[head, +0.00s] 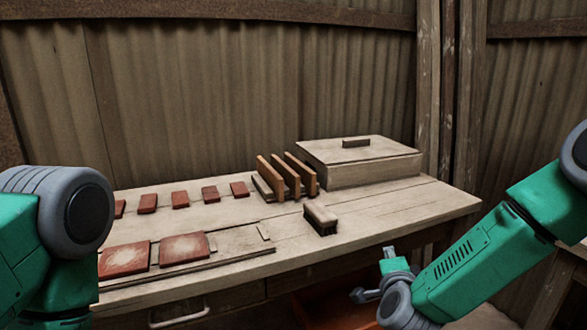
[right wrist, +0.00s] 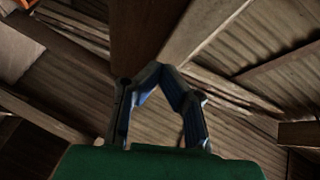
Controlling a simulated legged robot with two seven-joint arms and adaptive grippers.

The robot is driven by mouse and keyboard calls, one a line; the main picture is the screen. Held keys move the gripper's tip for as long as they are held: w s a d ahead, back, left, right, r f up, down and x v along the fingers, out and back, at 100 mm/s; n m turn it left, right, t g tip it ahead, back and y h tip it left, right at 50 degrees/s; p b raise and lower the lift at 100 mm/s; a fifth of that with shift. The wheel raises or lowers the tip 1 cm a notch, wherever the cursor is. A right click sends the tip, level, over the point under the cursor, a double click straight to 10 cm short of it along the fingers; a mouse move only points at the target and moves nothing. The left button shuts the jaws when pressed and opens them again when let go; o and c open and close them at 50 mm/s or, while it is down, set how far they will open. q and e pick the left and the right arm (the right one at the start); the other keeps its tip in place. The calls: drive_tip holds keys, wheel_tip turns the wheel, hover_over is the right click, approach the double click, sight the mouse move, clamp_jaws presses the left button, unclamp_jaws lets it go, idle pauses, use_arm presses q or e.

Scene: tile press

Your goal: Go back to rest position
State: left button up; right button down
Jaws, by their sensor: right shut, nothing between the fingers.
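My right gripper (head: 372,275) is in front of the table's right front edge, low and clear of everything on the table. In the right wrist view its fingers (right wrist: 158,72) come together at the tips with nothing between them. Beyond them the wrist view shows wooden beams and corrugated wall. My left arm's green and grey links show at the left of the head view, but the left gripper itself is not in the picture.
The wooden table (head: 400,215) carries a row of small red tiles (head: 180,199), two larger tiles (head: 184,249), a rack with upright boards (head: 285,178), a brush (head: 320,217) and a lidded box (head: 365,165). A reddish bin (head: 325,308) sits below the front edge.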

drive_tip(key=s+a+f+n+g+y, duration=0.2)
drive_tip(key=s+f+n+g+y, duration=0.3)
drive_tip(key=s+f+n, duration=0.85)
drive_tip(key=s+d+f+n+g, duration=0.1)
drive_tip(key=s+d+f+g, duration=0.1)
drive_tip(key=s, duration=0.7)
drive_tip(key=s+d+f+n+g+h, duration=0.1)
drive_tip(key=s+d+f+g, duration=0.2)
drive_tip(key=s, duration=0.7)
drive_tip(key=s+d+f+n+g+h, duration=0.1)
drive_tip(key=s+d+f+n+g, duration=0.1)
drive_tip(key=s, duration=0.8)
wheel_tip(320, 180, down, 2)
drive_tip(key=d+g, duration=0.1)
drive_tip(key=g, duration=0.2)
drive_tip(key=shift+d, duration=0.2)
drive_tip(key=shift+s+f, duration=0.1)
